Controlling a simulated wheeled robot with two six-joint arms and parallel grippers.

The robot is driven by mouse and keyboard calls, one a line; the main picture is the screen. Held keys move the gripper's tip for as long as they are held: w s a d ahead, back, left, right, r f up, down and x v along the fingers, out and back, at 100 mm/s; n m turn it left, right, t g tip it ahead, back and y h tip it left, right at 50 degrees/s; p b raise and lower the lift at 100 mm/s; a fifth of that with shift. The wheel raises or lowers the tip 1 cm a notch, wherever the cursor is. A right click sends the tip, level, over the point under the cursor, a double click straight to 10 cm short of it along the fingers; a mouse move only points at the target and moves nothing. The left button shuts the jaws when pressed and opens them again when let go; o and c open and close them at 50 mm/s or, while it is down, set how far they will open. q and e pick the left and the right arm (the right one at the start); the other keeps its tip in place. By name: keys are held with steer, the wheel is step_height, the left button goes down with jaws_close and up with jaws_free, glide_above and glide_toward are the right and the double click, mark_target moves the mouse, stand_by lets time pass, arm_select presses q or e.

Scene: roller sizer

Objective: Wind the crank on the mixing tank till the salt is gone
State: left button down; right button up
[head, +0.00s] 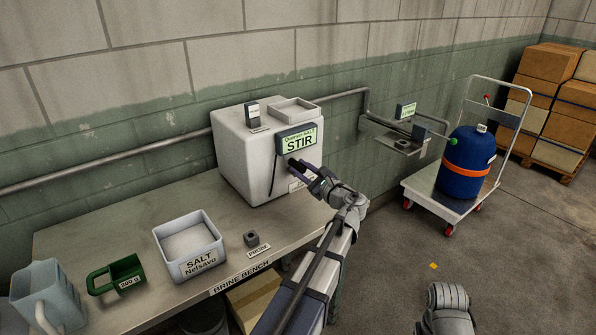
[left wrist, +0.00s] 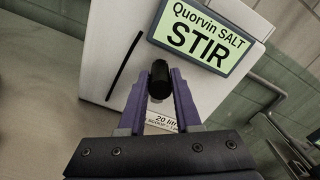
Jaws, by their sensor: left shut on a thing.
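The mixing tank (head: 238,155) is a white box at the back of the bench. Its green display (head: 299,141) reads "Quorvin SALT" and "STIR"; it also shows large in the left wrist view (left wrist: 203,38). My left gripper (head: 308,172) is at the tank's front, just below the display. Its purple fingers are shut on the black crank knob (left wrist: 159,80), which points toward the wrist camera. A dark slot or bar runs down the tank front left of the knob. The inside of the tank is hidden, so no salt in it can be seen.
On the bench (head: 105,220) stand a white salt bin (head: 189,262), a green scoop (head: 118,275), a small dark block (head: 251,239) and a grey-blue jug (head: 42,295). A trolley (head: 418,191) with a blue drum (head: 467,165) stands right. The floor between is mostly clear.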

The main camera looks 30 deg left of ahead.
arm_select(q)
steer(key=shift+w+d+r+m, duration=0.1)
steer(key=shift+w+d+m, duration=0.2)
steer(key=shift+m, duration=0.45)
steer(key=shift+w+d+m, duration=0.1)
steer(key=shift+w+m, duration=0.3)
steer(key=shift+m, duration=0.35)
steer(key=c, duration=0.6)
jaws_free()
steer(key=v, duration=0.7)
steer(key=shift+d, duration=0.35)
steer(key=shift+s, duration=0.1)
